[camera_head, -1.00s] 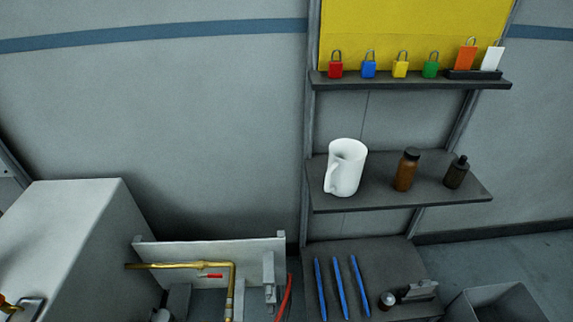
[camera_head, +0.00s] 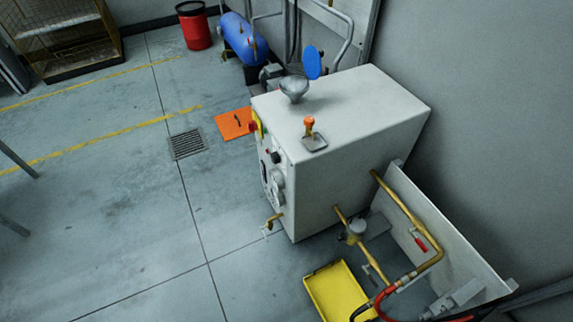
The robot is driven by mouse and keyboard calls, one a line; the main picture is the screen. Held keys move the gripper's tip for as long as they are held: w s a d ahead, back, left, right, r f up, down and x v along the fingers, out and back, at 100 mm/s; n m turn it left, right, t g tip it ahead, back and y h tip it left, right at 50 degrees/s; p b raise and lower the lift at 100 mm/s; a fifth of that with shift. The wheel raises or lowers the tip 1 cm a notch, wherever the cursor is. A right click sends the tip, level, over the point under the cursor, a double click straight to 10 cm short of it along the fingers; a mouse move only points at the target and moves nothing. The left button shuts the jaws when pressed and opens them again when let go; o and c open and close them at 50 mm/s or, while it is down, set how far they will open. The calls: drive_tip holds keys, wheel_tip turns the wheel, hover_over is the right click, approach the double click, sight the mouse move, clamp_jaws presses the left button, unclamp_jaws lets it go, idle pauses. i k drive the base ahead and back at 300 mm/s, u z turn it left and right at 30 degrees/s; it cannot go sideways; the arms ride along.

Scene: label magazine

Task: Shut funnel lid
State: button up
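A grey metal funnel (camera_head: 294,88) stands on the top of the white machine cabinet (camera_head: 355,110), near its far left corner. A round blue lid (camera_head: 313,62) stands raised beside the funnel's right rim, close to upright, so the funnel mouth is uncovered. My gripper is not in view.
An orange-knobbed lever (camera_head: 309,126) stands on the cabinet top. Brass pipes (camera_head: 410,215) and a yellow tray (camera_head: 341,292) are at the cabinet's right side. A blue tank (camera_head: 250,40), red bin (camera_head: 195,25) and orange plate (camera_head: 235,123) lie beyond. The left floor is mostly clear.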

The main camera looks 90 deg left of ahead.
sight(312, 61)
drive_tip(key=u, duration=3)
drive_tip(key=k, duration=0.45)
drive_tip(key=z, duration=0.45)
drive_tip(key=i, duration=0.5)
